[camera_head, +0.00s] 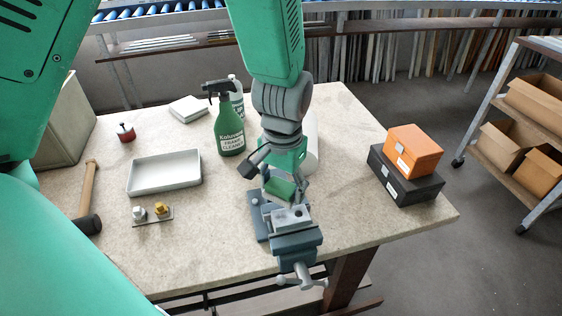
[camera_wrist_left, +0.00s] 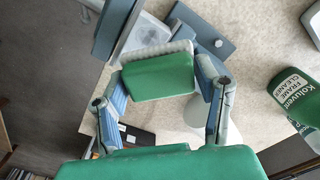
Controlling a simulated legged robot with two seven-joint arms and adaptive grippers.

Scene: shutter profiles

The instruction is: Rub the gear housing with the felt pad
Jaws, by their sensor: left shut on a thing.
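The felt pad (camera_head: 280,190), a green block with a pale grey face, is in my left gripper (camera_head: 284,184). The fingers are shut on its two ends, as the left wrist view also shows on the pad (camera_wrist_left: 158,78). A light grey block, which looks like the gear housing (camera_head: 291,215), sits in the jaws of the blue-grey vise (camera_head: 297,243) at the table's front edge. The housing also shows in the left wrist view (camera_wrist_left: 146,37), partly hidden behind the pad. The pad is close beside the housing; I cannot tell whether they touch. My right gripper is not in view.
A green spray bottle (camera_head: 229,137) stands left of my left arm, with a white tray (camera_head: 164,172) further left. A mallet (camera_head: 89,200) lies at the left. An orange box (camera_head: 414,150) sits on a black case (camera_head: 405,183) at the right. The table right of the vise is clear.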

